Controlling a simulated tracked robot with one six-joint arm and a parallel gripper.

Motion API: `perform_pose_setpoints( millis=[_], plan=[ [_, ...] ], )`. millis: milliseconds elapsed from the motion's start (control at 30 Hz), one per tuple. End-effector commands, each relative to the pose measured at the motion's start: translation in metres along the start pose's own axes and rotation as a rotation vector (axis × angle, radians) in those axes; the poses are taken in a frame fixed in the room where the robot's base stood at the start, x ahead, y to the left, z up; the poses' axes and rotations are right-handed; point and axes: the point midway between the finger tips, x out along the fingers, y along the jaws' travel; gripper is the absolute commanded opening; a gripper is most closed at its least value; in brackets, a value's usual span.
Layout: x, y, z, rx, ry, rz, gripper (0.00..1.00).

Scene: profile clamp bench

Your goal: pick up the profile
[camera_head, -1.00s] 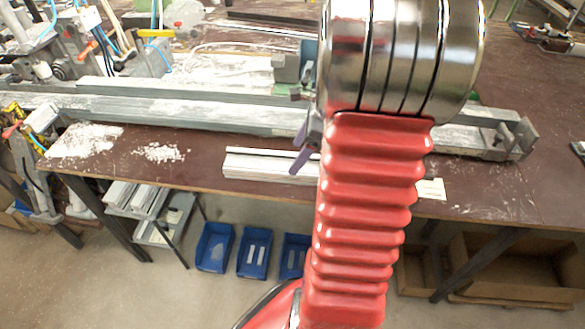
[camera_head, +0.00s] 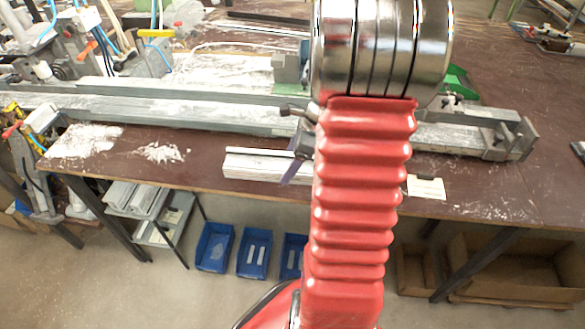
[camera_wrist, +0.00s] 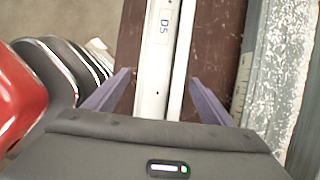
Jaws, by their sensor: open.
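The profile (camera_head: 258,166) is a white, grooved bar lying on the front part of the brown bench, left of my red arm in the head view. Its right end is hidden behind my gripper and arm. In the wrist view the profile (camera_wrist: 158,70) runs up the picture with a "D5" label on it. My gripper (camera_wrist: 157,82) is open, its two purple fingers standing apart on either side of the profile. I cannot tell whether the fingers touch it. In the head view one purple finger of my gripper (camera_head: 292,170) shows in front of the profile.
A long grey metal rail (camera_head: 190,113) runs along the bench behind the profile; it shows at the right in the wrist view (camera_wrist: 285,70). White chips (camera_head: 85,140) lie on the bench at left. A small paper (camera_head: 426,187) lies right of my arm. Blue bins (camera_head: 255,252) stand below.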

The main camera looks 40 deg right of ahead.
Motion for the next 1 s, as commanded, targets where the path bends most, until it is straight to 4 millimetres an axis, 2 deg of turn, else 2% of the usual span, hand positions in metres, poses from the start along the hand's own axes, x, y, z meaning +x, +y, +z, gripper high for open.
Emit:
perform_pose_setpoints(
  millis=[367, 1000],
  plan=[
    [-0.0003, 0.0, 0.0, 0.0, 0.0, 0.0, 0.77],
    [-0.0002, 0.0002, 0.0002, -0.001, 0.0, 0.001, 0.32]
  ],
)
